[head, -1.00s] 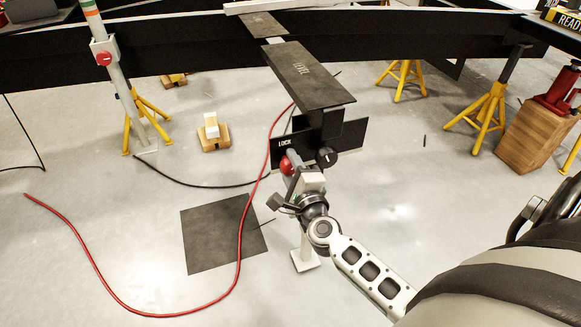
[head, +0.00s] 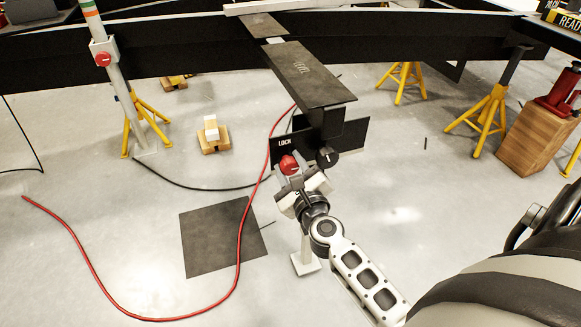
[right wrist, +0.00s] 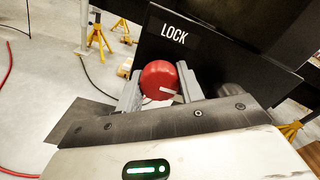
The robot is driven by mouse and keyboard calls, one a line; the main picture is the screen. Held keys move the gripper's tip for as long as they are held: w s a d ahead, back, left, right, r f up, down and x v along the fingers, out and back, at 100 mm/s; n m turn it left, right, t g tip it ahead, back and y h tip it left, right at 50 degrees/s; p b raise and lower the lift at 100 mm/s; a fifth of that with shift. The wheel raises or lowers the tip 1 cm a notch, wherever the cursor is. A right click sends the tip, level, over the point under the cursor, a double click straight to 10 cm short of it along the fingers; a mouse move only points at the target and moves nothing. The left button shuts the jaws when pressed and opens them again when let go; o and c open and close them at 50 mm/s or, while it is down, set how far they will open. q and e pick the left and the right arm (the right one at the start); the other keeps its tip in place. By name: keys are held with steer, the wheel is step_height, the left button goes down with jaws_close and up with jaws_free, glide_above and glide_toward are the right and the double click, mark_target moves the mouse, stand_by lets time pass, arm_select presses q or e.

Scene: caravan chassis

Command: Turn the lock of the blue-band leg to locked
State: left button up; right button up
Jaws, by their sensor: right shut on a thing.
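A red lock knob (head: 289,165) sits by a black plate marked LOCK (head: 284,144) in the middle of the head view. My right gripper (head: 290,177) is shut on this knob. In the right wrist view the red knob (right wrist: 159,80) lies between the two grey fingers, and a short white mark on its face points right and slightly down. A pale leg with a foot (head: 305,262) stands below, partly hidden by my arm. No blue band shows on it. My left gripper is out of view.
A black knob (head: 327,157) sits just right of the red one. At left, a leg with green and orange bands (head: 92,12) carries another red knob (head: 103,59). A red hose (head: 240,240) crosses the floor. Yellow stands (head: 490,115) hold the dark beam.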

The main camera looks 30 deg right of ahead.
steer(key=shift+r, duration=0.1)
stand_by(0.4)
steer(key=o, duration=1)
steer(key=shift+s+a, duration=0.15)
steer(key=shift+s, duration=0.3)
arm_select(q)
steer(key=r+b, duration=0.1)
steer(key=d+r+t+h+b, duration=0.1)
steer(key=b, duration=0.1)
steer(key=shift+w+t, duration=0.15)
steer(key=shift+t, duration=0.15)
arm_select(e)
steer(key=v, duration=1.5)
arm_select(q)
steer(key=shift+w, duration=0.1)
